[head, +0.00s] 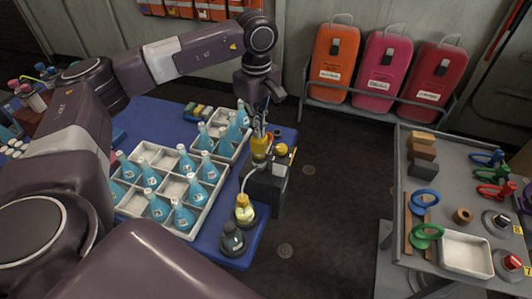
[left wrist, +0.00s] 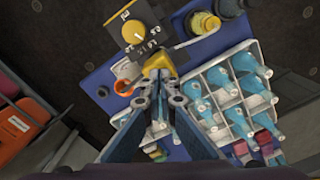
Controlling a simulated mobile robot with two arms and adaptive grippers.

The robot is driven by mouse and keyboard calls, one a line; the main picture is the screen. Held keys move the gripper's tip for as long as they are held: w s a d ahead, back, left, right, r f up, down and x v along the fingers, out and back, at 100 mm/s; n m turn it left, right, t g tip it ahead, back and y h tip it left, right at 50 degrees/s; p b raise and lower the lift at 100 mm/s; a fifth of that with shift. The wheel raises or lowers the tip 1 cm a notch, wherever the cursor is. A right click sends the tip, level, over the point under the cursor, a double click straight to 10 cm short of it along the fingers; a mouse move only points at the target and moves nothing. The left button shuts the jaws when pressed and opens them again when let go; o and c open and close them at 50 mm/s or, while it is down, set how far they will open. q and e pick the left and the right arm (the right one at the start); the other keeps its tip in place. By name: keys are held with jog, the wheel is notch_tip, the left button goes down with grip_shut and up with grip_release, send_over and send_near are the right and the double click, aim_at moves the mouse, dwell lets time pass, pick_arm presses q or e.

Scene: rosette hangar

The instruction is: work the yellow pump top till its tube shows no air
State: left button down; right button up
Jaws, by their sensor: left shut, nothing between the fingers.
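The yellow pump top (head: 260,144) stands on a dark block-shaped unit (head: 264,191) at the right edge of the blue table. My left gripper (head: 260,122) is shut, with nothing between its fingers, and points down just above the pump top. In the left wrist view the pump top (left wrist: 157,62) shows right beyond the shut fingertips (left wrist: 159,76); I cannot tell whether they touch it. A pale tube (head: 246,178) curves from the unit to a bottle of yellow liquid (head: 244,211). It is too small to tell whether air is in it. My right gripper is out of view.
A dark bottle (head: 232,240) stands beside the yellow one. White divided trays (head: 139,207) with several blue-liquid flasks fill the table to the left. A yellow dial (left wrist: 134,32) sits on the unit.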

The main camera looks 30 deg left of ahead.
pick_arm(q)
jog(key=shift+f+b, duration=0.9)
jog(key=shift+f, duration=0.5)
jog(key=shift+r, duration=0.15)
jog(key=shift+r+p, duration=1.55)
jog(key=shift+r, duration=0.7)
notch_tip(320, 180, up, 6)
jog(key=p, duration=0.3)
jog(key=shift+p, duration=0.35)
jog(key=c, duration=2.7)
grip_release()
